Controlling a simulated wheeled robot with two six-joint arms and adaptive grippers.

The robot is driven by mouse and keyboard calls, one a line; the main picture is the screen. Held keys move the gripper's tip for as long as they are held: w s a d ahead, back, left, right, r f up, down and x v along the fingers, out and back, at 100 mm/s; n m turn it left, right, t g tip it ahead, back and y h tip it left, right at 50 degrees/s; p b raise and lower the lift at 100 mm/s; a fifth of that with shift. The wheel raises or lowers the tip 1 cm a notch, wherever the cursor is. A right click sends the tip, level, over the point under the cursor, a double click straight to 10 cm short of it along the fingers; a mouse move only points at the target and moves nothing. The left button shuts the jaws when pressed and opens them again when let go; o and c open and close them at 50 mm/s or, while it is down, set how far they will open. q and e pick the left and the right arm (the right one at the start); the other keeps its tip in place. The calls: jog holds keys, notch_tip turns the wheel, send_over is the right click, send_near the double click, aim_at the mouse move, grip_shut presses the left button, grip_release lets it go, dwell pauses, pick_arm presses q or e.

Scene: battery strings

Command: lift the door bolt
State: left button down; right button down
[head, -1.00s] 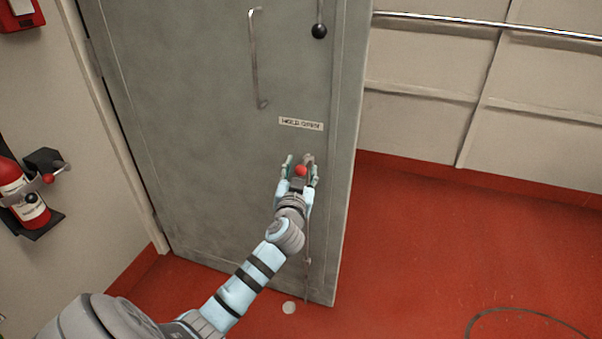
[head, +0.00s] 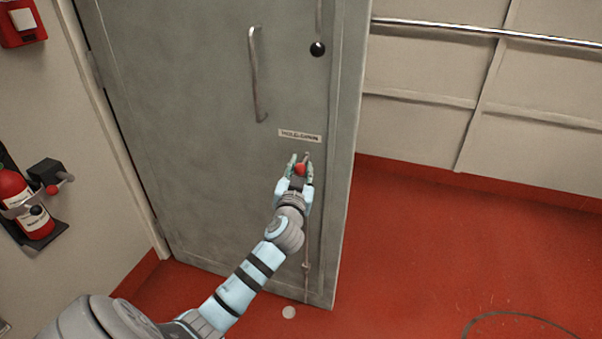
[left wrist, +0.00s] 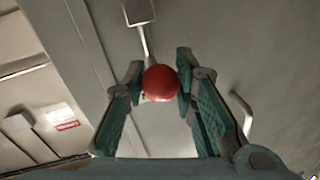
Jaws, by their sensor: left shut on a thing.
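The door bolt is a thin upright rod (head: 305,285) low on the grey door (head: 215,150), topped by a red ball knob (head: 300,169). The knob also shows in the left wrist view (left wrist: 160,83), between the two green finger pads. My left gripper (head: 301,165) is shut on the red knob, just below the "HOLD OPEN" label (head: 300,135). The fingers and wrist hide part of the rod. The rod's lower end reaches near the door's bottom edge. A pale round spot (head: 289,312) lies on the floor by it. My right gripper is not in view.
A long handle (head: 256,75) and a black ball knob (head: 318,49) are higher on the door. A fire extinguisher (head: 25,205) hangs on the left wall. The red floor (head: 430,250) at right is open, with a dark curved line.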

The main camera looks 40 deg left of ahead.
pick_arm(q)
jog(key=shift+s+r, duration=0.1)
jog(key=shift+r, duration=0.2)
jog(key=c, duration=1.6)
grip_release()
jog(key=o, duration=0.3)
jog(key=shift+s, duration=0.2)
jog(key=v, duration=1.2)
jog(key=shift+f, duration=0.1)
